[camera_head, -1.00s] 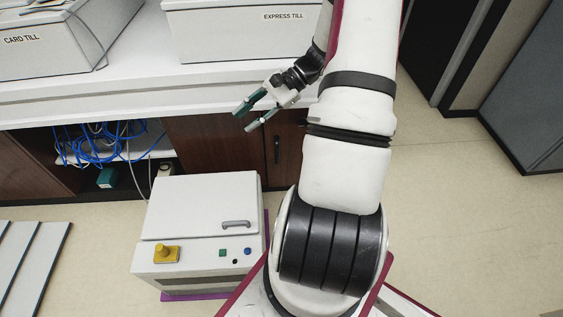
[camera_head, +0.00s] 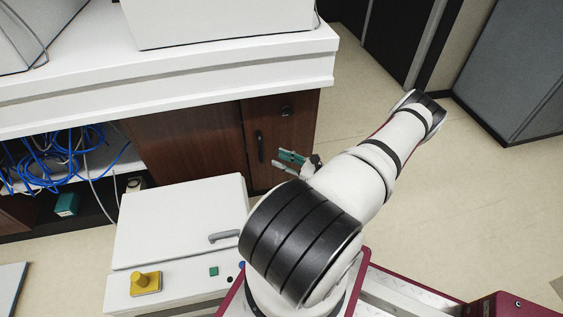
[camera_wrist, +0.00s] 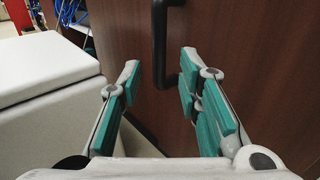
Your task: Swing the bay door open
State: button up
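The bay door (camera_head: 283,135) is a dark brown wood panel under the right end of the white counter and looks shut. A black upright bar handle (camera_head: 260,147) is near its left edge, with a round black fitting (camera_head: 287,111) higher up. My gripper (camera_head: 279,160) is open and empty, just right of and below the handle in the head view. In the wrist view the handle (camera_wrist: 159,42) lies between the lines of the open teal-padded fingers (camera_wrist: 160,65). Its lower end is near the fingertips; I cannot tell whether they touch it.
Blue cables (camera_head: 75,155) hang in the open bay at left. Floor (camera_head: 440,190) at right is clear.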

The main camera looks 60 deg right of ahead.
aim_at(263, 152)
jog(key=w, duration=0.7)
jog(key=shift+w, duration=0.3)
jog(key=shift+s+d, duration=0.1)
grip_shut()
jog(key=shift+s, duration=0.1)
jog(key=shift+s+a+p, duration=0.2)
jog(key=shift+s+a, duration=0.2)
jog(key=shift+s, duration=0.3)
jog(key=shift+s+a+p, duration=0.25)
jog(key=shift+s+a, duration=0.2)
jog(key=shift+s, duration=0.3)
jog(key=shift+s+a+p, duration=0.2)
jog(key=shift+s+a, duration=0.2)
jog(key=shift+s, duration=0.3)
jog(key=shift+s+a, duration=0.25)
jog(key=shift+s, duration=0.6)
jog(key=shift+s+a, duration=0.2)
jog(key=shift+s, duration=0.6)
jog(key=shift+s+a, duration=0.25)
jog(key=shift+s, duration=0.6)
